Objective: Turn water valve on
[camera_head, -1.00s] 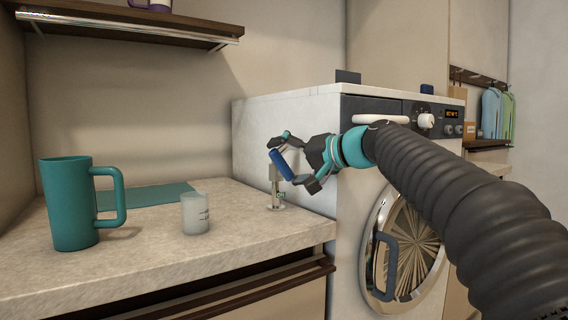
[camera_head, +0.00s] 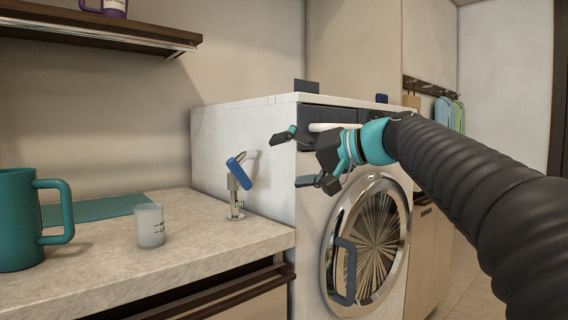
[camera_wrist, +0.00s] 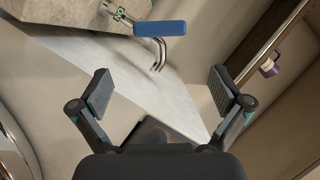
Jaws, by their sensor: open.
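The water valve is a small metal fitting (camera_head: 235,207) on the counter beside the washing machine, with a blue lever handle (camera_head: 238,170) on top. In the wrist view the blue handle (camera_wrist: 160,28) lies beyond the fingertips, near the top of the picture. My gripper (camera_head: 292,158) is open and empty, in front of the washing machine and to the right of the handle. A clear gap separates it from the handle. Both fingers show spread wide in the wrist view (camera_wrist: 160,92).
A teal mug (camera_head: 22,222) and a small translucent cup (camera_head: 149,227) stand on the stone counter (camera_head: 190,265), left of the valve. The white washing machine (camera_head: 240,145) stands behind and right of the valve. A wall shelf (camera_head: 90,30) hangs at upper left.

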